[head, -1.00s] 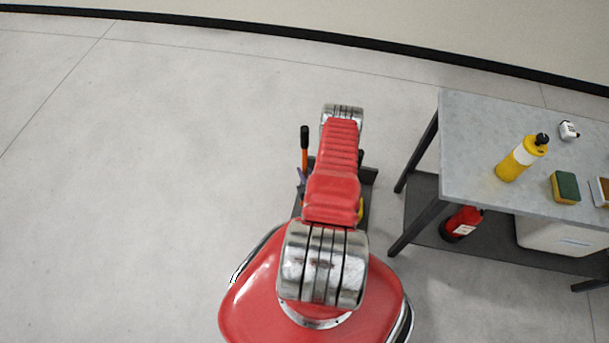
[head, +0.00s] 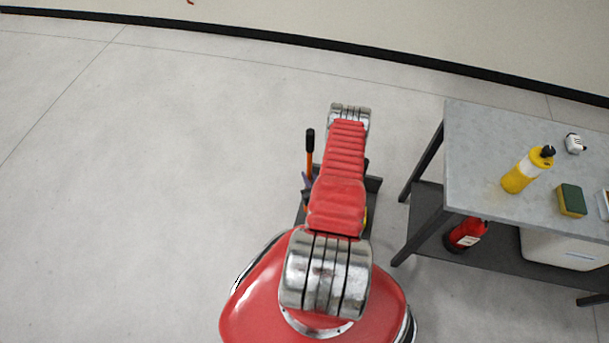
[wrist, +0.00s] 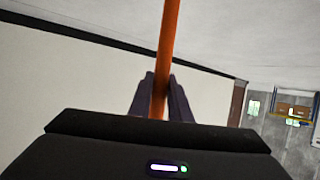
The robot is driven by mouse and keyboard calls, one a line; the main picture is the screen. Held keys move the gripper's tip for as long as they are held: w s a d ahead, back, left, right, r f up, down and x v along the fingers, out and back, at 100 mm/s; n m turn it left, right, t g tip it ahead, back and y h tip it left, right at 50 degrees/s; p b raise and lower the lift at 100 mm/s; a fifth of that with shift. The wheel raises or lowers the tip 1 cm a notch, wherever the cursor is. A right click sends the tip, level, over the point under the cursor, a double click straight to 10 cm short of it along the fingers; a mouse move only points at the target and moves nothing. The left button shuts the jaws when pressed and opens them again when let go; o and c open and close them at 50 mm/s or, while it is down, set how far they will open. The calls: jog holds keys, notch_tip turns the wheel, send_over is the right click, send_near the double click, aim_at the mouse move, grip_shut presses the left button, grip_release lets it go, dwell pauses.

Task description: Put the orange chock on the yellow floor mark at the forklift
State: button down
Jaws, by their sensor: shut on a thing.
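The orange chock (wrist: 170,35) shows in the wrist view only as a straight orange rod running up out of the picture. My gripper (wrist: 160,88) is shut on it, with a dark finger on each side. In the head view the rod (head: 309,160), with a black top end, stands upright just left of my red arm. My gripper is mostly hidden behind the arm there, and so is the chock's lower part. Neither the forklift nor the yellow floor mark can be made out.
A grey table (head: 470,150) stands at right, bearing a yellow bottle (head: 520,175) and a sponge (head: 570,200). A red extinguisher (head: 467,234) and a white bin (head: 560,248) are on its lower shelf. The floor at left is clear up to the wall.

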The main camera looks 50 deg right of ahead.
jog(key=shift+w+d+r, duration=0.1)
jog(key=shift+w+r, duration=0.05)
jog(key=w+a+r+n+t+y, duration=0.1)
jog(key=w+a+r, duration=0.3)
jog(key=w+r, duration=0.45)
jog(key=w+a+r+n+y, duration=0.1)
jog(key=w+a+r, duration=0.3)
jog(key=w+r, duration=0.45)
jog(key=w+a+r+n+t+y, duration=0.15)
jog(key=w+a+r, duration=0.25)
jog(key=w+r, duration=0.45)
jog(key=w+a+r+n+y, duration=0.1)
jog(key=w+a+r+y, duration=0.1)
jog(key=a+r, duration=0.9)
jog(key=w+a+r+n+y, duration=0.2)
jog(key=a+r, duration=0.9)
jog(key=a, duration=0.7)
jog(key=shift+a, duration=0.2)
